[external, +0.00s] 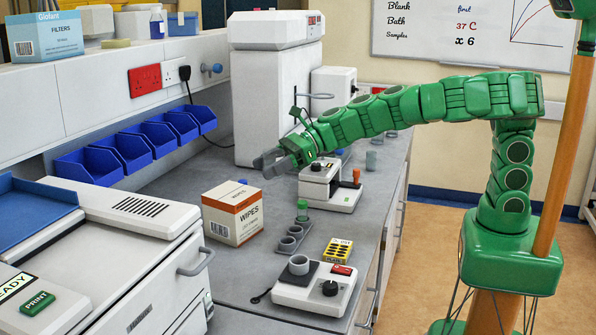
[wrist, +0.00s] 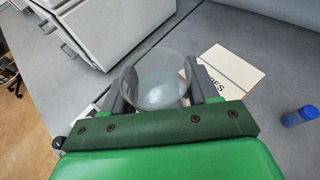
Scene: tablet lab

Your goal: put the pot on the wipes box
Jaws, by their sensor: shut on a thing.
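The wipes box (external: 232,212) is a white and orange carton standing on the grey bench, left of centre in the external view. Its printed top (wrist: 232,72) shows in the wrist view, right of my gripper. My gripper (external: 268,163) is above the bench, higher than the box and a little right of it. In the wrist view, my gripper (wrist: 157,80) is shut on a round, clear, glassy pot (wrist: 158,88), one finger on each side. The pot is apart from the box. In the external view I cannot make out the held pot clearly against the fingers.
A hotplate (external: 315,290) bears a grey cup (external: 299,264). A rack (external: 289,239), a yellow block (external: 338,250) and a small instrument (external: 330,187) stand nearby. A blue-capped vial (wrist: 299,116) stands beside the box. Blue bins (external: 130,150) line the wall.

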